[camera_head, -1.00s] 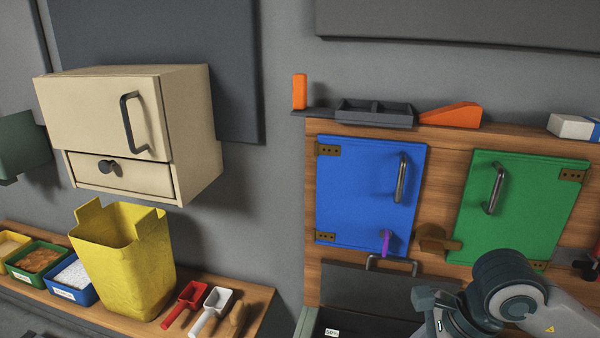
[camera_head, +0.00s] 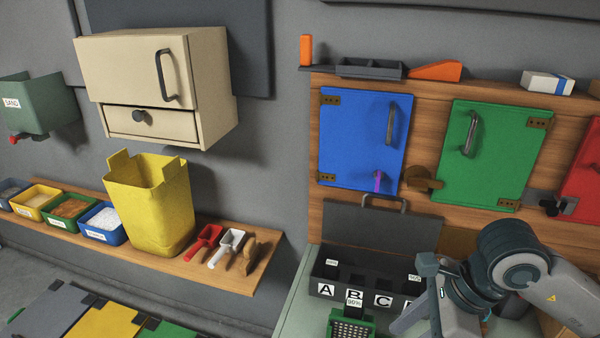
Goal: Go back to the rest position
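My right arm reaches in from the lower right, and its gripper end (camera_head: 436,298) shows in front of the black lettered bin (camera_head: 340,292). The arm partly covers the bin's right side. I cannot tell from this angle whether the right gripper is open or shut, and I see nothing clearly held in it. My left gripper is not in view. The blue door (camera_head: 355,140) and the green door (camera_head: 500,145) on the wooden panel are both shut. A purple piece (camera_head: 379,181) is at the blue door's lower right.
A beige cabinet (camera_head: 215,95) hangs on the wall above a yellow bin (camera_head: 150,205). A red scoop (camera_head: 203,243) and a white scoop (camera_head: 226,246) lie on the wooden shelf (camera_head: 262,272). A green perforated tool (camera_head: 350,328) stands before the black bin. A red door (camera_head: 588,175) shows at right.

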